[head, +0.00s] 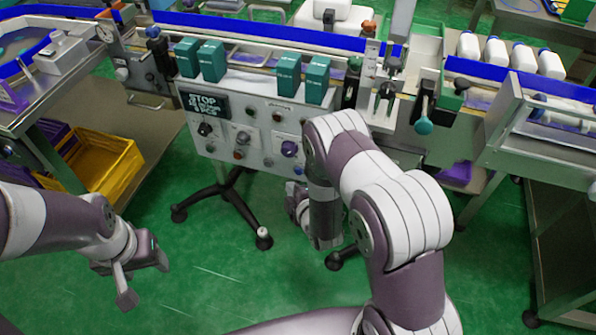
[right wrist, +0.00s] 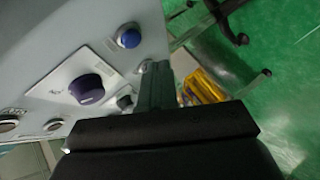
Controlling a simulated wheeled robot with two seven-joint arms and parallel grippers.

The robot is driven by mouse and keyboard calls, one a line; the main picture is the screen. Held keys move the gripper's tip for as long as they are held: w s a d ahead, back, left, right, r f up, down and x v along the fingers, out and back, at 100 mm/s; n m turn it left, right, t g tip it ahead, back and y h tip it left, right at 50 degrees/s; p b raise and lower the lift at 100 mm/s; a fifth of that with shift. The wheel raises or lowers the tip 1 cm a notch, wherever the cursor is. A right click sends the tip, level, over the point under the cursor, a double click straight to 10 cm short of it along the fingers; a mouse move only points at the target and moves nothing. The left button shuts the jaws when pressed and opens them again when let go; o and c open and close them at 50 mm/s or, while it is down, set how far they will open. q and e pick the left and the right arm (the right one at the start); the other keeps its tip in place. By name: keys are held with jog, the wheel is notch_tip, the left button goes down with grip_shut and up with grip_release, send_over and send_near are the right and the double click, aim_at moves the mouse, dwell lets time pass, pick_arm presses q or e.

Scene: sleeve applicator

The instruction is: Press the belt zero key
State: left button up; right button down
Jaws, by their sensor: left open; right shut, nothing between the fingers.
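The grey control panel (head: 240,128) stands under the conveyor, with a display, knobs and round buttons. Its labels are too small to read, so I cannot tell which one is the belt zero key. In the right wrist view, a blue button (right wrist: 130,38) and a dark purple knob (right wrist: 87,89) show on the panel (right wrist: 60,45). My right gripper (right wrist: 156,72) is shut and empty, its fingertips close to the panel edge beside the blue button; contact cannot be judged. In the head view my right forearm hides part of the panel. My left gripper (head: 143,276) is open and empty, low at the left.
Several green boxes (head: 288,72) and white bottles (head: 497,54) stand on the conveyor. A yellow crate (head: 106,163) is under the left table. The panel's stand (head: 222,192) has dark legs on the green floor.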

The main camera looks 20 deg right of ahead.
jog(key=shift+s+a, duration=0.45)
jog(key=shift+s, duration=0.2)
jog(key=shift+s+a, duration=0.4)
jog(key=shift+s, duration=0.25)
